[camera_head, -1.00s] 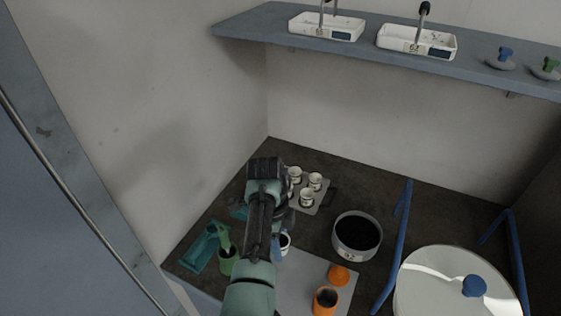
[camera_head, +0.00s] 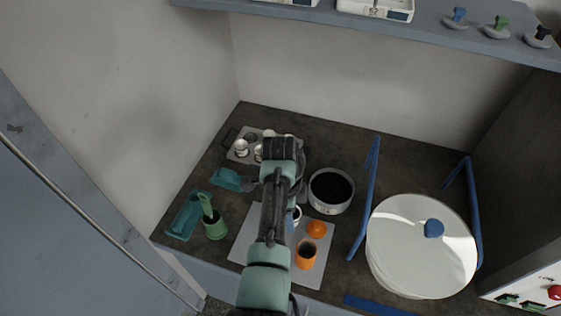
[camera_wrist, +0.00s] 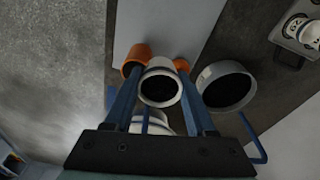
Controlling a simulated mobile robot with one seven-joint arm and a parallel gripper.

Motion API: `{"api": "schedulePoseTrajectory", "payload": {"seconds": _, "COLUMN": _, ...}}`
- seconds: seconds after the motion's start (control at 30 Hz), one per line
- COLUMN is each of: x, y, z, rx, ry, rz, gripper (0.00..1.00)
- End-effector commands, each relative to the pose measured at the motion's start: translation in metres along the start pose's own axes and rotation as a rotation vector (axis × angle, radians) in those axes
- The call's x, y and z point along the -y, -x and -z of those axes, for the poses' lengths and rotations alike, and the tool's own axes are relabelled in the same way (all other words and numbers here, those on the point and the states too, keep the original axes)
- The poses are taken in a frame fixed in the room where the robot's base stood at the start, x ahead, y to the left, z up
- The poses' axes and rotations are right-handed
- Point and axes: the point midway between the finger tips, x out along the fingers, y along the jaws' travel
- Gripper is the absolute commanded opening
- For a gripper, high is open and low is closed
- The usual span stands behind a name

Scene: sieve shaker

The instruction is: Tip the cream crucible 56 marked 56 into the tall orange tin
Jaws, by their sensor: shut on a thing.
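My gripper (camera_wrist: 160,100) is shut on a cream crucible (camera_wrist: 160,84), whose dark open mouth faces the wrist camera between the two blue fingers. Its number cannot be read here. In the head view only a sliver of this crucible (camera_head: 297,215) shows beside my arm, which hides the gripper. The tall orange tin (camera_head: 306,255) stands open on the grey mat (camera_head: 250,240), its inside dark. In the wrist view the tin (camera_wrist: 136,56) lies just beyond the crucible, to the left. The crucible is apart from the tin as far as I can tell.
An orange round piece (camera_head: 316,229) lies behind the tin. A dark-filled sieve (camera_head: 331,208) stands to the right, beyond it blue rails (camera_head: 366,200) and a white lidded drum (camera_head: 420,270). A tray of crucibles (camera_head: 238,157) is at the back left. A green pot (camera_head: 214,229) is left.

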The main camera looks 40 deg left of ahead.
Motion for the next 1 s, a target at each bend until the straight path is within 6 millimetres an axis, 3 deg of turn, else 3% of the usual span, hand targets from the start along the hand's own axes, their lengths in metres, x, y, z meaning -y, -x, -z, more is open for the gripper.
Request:
{"api": "schedulePoseTrajectory", "payload": {"seconds": 0.57, "x": -0.017, "y": -0.006, "z": 0.056, "rx": 0.0, "ry": -0.002, "rz": -0.002, "gripper": 0.0}}
{"api": "schedulePoseTrajectory", "payload": {"seconds": 0.83, "x": -0.017, "y": -0.041, "z": 0.051, "rx": -0.068, "ry": -0.027, "rz": 0.228, "gripper": 0.0}}
{"api": "schedulePoseTrajectory", "payload": {"seconds": 1.0, "x": -0.016, "y": -0.044, "z": 0.051, "rx": -0.113, "ry": -0.046, "rz": 0.383, "gripper": 0.0}}
